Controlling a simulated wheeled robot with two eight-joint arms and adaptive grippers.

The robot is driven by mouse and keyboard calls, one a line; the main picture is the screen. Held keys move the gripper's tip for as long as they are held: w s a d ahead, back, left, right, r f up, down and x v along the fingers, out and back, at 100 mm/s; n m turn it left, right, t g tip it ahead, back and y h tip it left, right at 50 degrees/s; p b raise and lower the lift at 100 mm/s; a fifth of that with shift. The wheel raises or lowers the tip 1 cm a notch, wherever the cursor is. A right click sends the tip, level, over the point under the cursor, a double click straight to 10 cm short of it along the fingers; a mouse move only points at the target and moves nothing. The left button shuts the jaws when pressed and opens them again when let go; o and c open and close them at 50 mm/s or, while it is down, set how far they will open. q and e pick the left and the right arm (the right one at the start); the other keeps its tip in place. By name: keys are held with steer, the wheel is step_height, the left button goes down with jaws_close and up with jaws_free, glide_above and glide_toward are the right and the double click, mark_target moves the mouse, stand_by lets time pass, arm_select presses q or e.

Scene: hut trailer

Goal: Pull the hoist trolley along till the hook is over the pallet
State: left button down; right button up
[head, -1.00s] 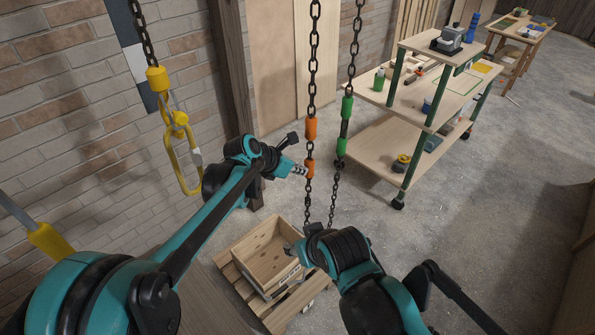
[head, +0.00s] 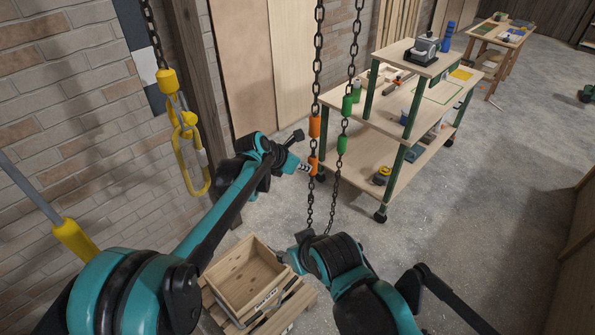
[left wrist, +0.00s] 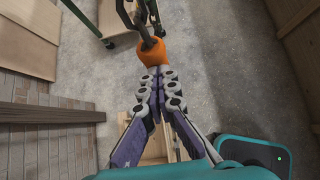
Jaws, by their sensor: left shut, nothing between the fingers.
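The yellow hook (head: 205,180) hangs from a chain at upper left, in front of the brick wall. A wooden pallet (head: 290,310) lies on the floor at bottom centre, with a wooden crate (head: 237,283) on it. Two hand chains hang at centre, one with orange sleeves (head: 314,127), one with green sleeves (head: 343,145). My left gripper (head: 307,168) is shut and empty, its tips at the lower orange sleeve, which shows just past the fingertips in the left wrist view (left wrist: 153,52). My right gripper (head: 284,257) is above the crate; its fingers are unclear. The trolley is out of view.
A wooden shelf cart (head: 365,160) with green posts stands right of the chains, holding tools and bottles. A workbench (head: 497,38) is at the far right back. A wooden post (head: 195,80) stands behind the hook.

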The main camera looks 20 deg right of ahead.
arm_select(q)
steer(key=w+d, duration=0.2)
steer(key=d, duration=0.4)
steer(key=shift+w+d+p, duration=0.2)
steer(key=shift+d+p, duration=0.1)
steer(key=shift+d, duration=0.1)
arm_select(e)
steer(key=shift+w+d+r, duration=0.1)
steer(key=shift+d+r, duration=0.2)
steer(key=shift+r, duration=0.05)
arm_select(q)
steer(key=shift+r, duration=0.15)
